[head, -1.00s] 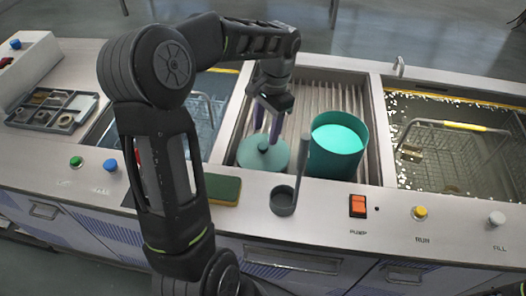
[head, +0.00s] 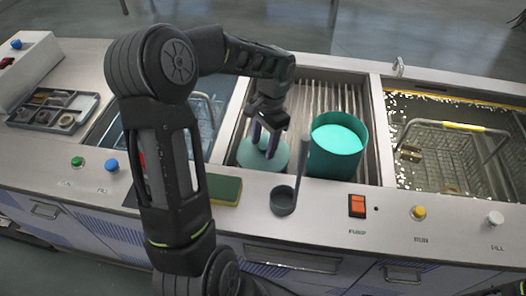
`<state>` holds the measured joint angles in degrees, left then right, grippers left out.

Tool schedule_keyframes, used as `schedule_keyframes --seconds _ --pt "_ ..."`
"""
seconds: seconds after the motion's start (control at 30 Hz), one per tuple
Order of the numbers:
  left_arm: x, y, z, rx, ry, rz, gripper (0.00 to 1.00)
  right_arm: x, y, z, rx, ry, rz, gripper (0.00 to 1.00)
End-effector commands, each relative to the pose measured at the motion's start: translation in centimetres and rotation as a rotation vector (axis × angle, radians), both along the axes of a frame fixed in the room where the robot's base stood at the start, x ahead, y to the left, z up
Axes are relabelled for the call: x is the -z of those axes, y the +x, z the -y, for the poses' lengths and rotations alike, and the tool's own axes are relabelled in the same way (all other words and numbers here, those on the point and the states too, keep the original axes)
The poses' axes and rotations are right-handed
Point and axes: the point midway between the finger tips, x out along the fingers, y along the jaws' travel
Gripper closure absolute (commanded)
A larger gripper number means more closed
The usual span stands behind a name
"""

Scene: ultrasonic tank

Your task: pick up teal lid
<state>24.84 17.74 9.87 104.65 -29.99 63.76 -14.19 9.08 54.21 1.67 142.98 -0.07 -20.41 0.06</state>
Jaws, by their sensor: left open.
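The teal lid (head: 276,168) is a pale teal disc lying on the ribbed drainboard between the two tanks. My left gripper (head: 262,151) points down over the lid, its two purplish fingers open on either side of the lid's middle. The fingers hide the lid's knob, and I cannot tell whether they touch it. A teal pot (head: 337,163) with a lighter teal inside stands just right of the lid. My right gripper is not in view.
A tank with a wire basket (head: 440,158) lies right. A parts tray (head: 52,110) lies far left. An orange switch (head: 357,206) is on the front panel.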

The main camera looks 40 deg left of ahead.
Motion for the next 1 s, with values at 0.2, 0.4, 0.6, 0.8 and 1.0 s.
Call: schedule_keyframes --seconds 0.2,0.4,0.6,0.8,1.0 --pt "-0.03 0.0 0.0 0.0 0.0 0.0 0.5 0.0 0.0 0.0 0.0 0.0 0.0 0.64" --pt "-0.03 0.01 -0.01 0.0 0.0 0.0 0.66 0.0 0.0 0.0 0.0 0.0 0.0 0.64" --pt "-0.03 0.0 0.0 0.0 0.0 0.0 0.82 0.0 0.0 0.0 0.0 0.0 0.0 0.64" --pt "-0.02 0.01 -0.01 0.0 0.0 0.0 0.99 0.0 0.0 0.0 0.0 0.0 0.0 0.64" --pt "-0.02 0.01 -0.01 0.0 0.0 0.0 1.0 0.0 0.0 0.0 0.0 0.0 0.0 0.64"
